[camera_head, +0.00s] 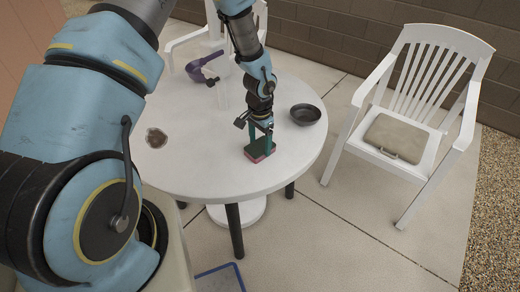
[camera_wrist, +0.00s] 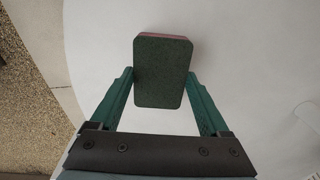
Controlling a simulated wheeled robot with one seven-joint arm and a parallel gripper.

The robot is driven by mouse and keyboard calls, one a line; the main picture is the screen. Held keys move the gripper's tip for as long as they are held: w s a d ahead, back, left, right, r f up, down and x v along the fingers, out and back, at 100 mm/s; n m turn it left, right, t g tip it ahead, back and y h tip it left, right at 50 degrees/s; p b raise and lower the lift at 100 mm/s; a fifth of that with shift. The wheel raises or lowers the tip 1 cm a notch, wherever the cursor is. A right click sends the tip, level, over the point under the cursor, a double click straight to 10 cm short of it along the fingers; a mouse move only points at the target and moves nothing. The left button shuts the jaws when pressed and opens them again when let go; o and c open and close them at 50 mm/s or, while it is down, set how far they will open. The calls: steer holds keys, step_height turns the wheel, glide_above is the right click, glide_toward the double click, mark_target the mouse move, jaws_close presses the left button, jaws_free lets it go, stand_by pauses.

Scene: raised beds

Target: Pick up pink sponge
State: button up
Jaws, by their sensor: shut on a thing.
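The pink sponge (camera_head: 258,154) is a small block with a dark green top and a pink lower layer. It is at the front right part of the round white table (camera_head: 205,178). In the wrist view the sponge (camera_wrist: 162,72) shows its green face, with a thin pink edge at the top. My gripper (camera_head: 260,145) points down over the table and is shut on the sponge. In the wrist view its two green fingers (camera_wrist: 161,78) press on the left and right sides. I cannot tell whether the sponge touches the table.
A dark bowl (camera_head: 305,114) stands right of my gripper. A purple object (camera_head: 203,66) stands at the back left, and a small brownish item (camera_head: 156,138) lies at left. A white chair (camera_head: 405,110) holding a beige case (camera_head: 396,137) stands right of the table.

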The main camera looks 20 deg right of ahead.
mark_target(260, 146)
steer(key=shift+c, duration=1.2)
steer(key=shift+r, duration=0.1)
step_height(260, 146, up, 10)
steer(key=b, duration=0.2)
